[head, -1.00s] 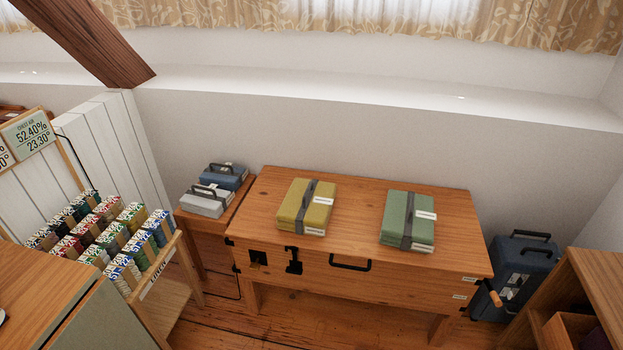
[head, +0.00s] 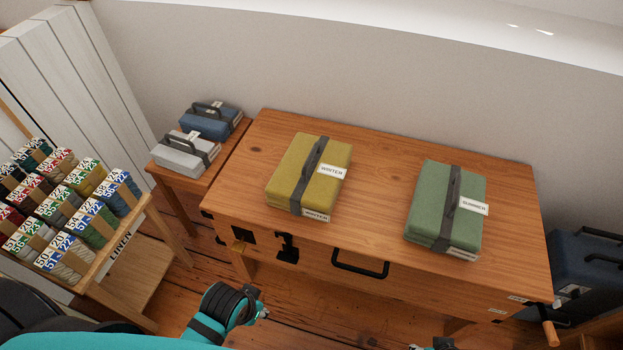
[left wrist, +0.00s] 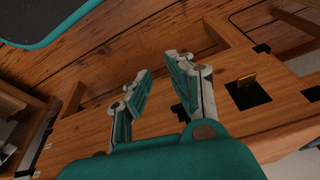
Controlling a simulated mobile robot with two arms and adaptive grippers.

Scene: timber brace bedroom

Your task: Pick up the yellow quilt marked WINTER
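The yellow quilt (head: 310,172) lies folded on top of the wooden chest (head: 385,177), left of its middle. A dark strap with a handle runs around it, and white WINTER labels show on its top and front edge. In the left wrist view my left gripper (left wrist: 160,70) is open, its two fingers apart with nothing between them. It faces the chest's wooden front, near a black latch plate, and the quilt does not show there. In the head view my left arm is low in front of the chest. Only a small piece at the bottom edge may be my right gripper (head: 436,345).
A green quilt (head: 447,207) marked SUMMER lies to the right on the chest. Grey (head: 185,153) and blue (head: 211,121) bundles sit on a small side table at left. A rack of coloured rolls (head: 75,205) stands far left. A blue case (head: 590,270) is at right.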

